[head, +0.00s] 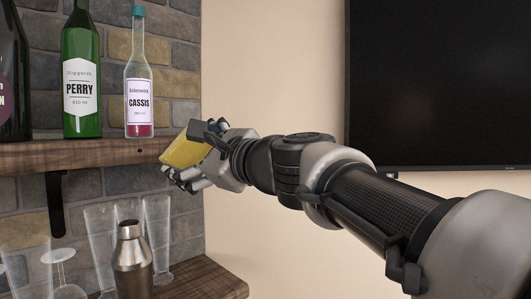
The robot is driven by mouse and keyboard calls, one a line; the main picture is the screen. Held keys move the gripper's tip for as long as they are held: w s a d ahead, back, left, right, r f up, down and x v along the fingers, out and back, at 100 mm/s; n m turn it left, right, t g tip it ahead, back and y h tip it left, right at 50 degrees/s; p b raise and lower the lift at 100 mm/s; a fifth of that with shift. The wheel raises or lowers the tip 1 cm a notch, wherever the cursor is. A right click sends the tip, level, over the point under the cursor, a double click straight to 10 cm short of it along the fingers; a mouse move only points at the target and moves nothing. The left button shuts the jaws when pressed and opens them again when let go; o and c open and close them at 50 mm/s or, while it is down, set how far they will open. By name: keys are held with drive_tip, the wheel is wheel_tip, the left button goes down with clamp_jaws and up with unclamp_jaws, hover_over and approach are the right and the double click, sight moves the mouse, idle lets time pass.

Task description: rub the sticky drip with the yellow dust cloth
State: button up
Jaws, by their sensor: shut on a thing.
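My gripper (180,155) is shut on the yellow dust cloth (186,152) at the right end of the upper wooden shelf. The cloth is at the shelf's right end, close to its front edge. I cannot tell whether it touches the wood. No sticky drip can be made out; the cloth and gripper hide part of the shelf's end.
On the upper shelf (95,152) stand the Cassis bottle (139,90), the green Perry bottle (80,85) and a dark bottle (10,70). Below are a metal shaker (131,262) and several clear glasses (158,235). A black screen (440,80) hangs at right.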

sight(206, 153)
drive_tip(key=shift+x, duration=1.1)
drive_tip(key=shift+w+d, duration=1.25)
drive_tip(key=shift+w, duration=0.05)
drive_tip(key=shift+s+a, duration=1.3)
drive_tip(key=shift+s, duration=0.1)
drive_tip(key=shift+s+d+b, duration=0.25)
drive_tip(key=shift+d+b, duration=0.05)
drive_tip(key=shift+d, duration=0.15)
drive_tip(key=shift+b+v, duration=0.6)
drive_tip(key=shift+v, duration=1.9)
